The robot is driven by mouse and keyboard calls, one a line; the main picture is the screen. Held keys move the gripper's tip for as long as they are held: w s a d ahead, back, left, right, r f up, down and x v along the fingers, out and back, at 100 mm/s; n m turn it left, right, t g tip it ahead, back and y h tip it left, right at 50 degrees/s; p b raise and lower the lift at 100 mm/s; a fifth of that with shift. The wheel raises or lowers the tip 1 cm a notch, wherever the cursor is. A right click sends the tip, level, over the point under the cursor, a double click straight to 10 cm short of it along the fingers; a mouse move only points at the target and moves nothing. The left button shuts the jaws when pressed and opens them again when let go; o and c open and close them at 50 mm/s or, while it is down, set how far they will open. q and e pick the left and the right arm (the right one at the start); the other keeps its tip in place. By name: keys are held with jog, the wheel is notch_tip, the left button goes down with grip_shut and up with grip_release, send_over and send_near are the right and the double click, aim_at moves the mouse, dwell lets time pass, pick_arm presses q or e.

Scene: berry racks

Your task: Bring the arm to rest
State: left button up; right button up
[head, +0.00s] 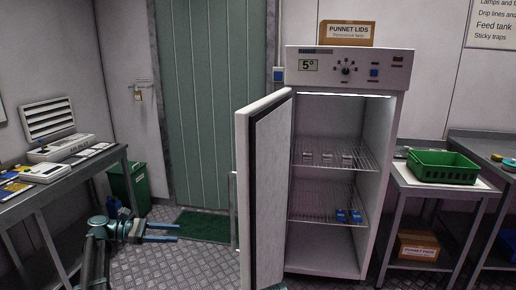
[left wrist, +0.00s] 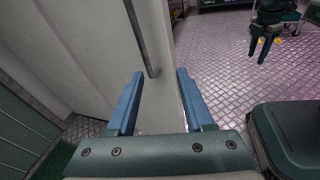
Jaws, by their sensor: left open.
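My left arm comes in at the lower left of the head view. Its gripper (head: 162,232) is open and empty, with its two blue fingers pointing right, low in front of the green mat. In the left wrist view the open fingers (left wrist: 158,100) appear on either side of the edge of the open fridge door (left wrist: 158,50), with a gap; I cannot tell any contact. My right arm is out of the head view. A dark two-fingered gripper (left wrist: 259,48), apparently my right one, hangs at the top right of the left wrist view, too small to judge.
The white fridge (head: 345,70) stands open, its door (head: 262,190) swung out to the right of my left gripper. A bench (head: 70,168) is at the left, a green bin (head: 128,188) behind. A green crate (head: 443,176) sits on the right table. The floor in front is clear.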

pick_arm(q)
jog(key=s+d+f+m+g+y, duration=0.2)
jog(key=s+d+f+m+y, duration=0.35)
jog(key=d, duration=0.45)
jog(key=s+d+f+m+g+y, duration=0.25)
jog(key=s+d+f+m, duration=0.35)
jog(key=s+d, duration=0.4)
jog(key=s+d+f+m+t+y, duration=0.1)
jog(key=s+f+m+y, duration=0.25)
jog(key=s+m, duration=0.2)
jog(key=s+d+f+m+y, duration=0.2)
jog(key=s+f+m+y, duration=0.1)
jog(key=s+m+y, duration=0.3)
notch_tip(320, 180, up, 18)
jog(key=p, duration=1.8)
jog(key=shift+s+a, duration=0.25)
jog(key=shift+s, duration=0.05)
jog(key=shift+t+h, duration=0.25)
jog(key=shift+d, duration=0.1)
